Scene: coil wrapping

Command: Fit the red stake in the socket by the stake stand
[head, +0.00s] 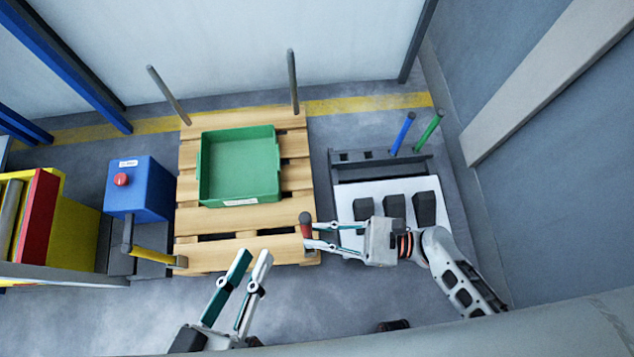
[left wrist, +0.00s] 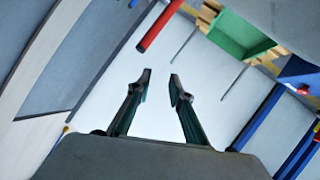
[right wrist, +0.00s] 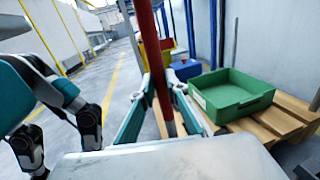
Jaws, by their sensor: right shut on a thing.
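The red stake (head: 306,232) is in my right gripper (head: 308,241), whose fingers are shut around it at the pallet's front right corner. In the head view I see the stake nearly end-on, with a dark top. In the right wrist view the stake (right wrist: 167,70) runs upright between the fingers. Its lower end is over or at the pallet corner; I cannot tell whether it sits in a socket, as the socket is hidden. The stake stand (head: 350,164) is right of the pallet. My left gripper (head: 256,256) is open and empty in front of the pallet; the left wrist view shows the red stake (left wrist: 160,25) beyond its fingers.
A green bin (head: 238,165) sits on the wooden pallet (head: 222,255). Two grey posts (head: 292,80) stand at its back corners. A blue stake (head: 403,132) and a green stake (head: 428,130) stand in the stand. A blue box (head: 140,190) with a red button is left.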

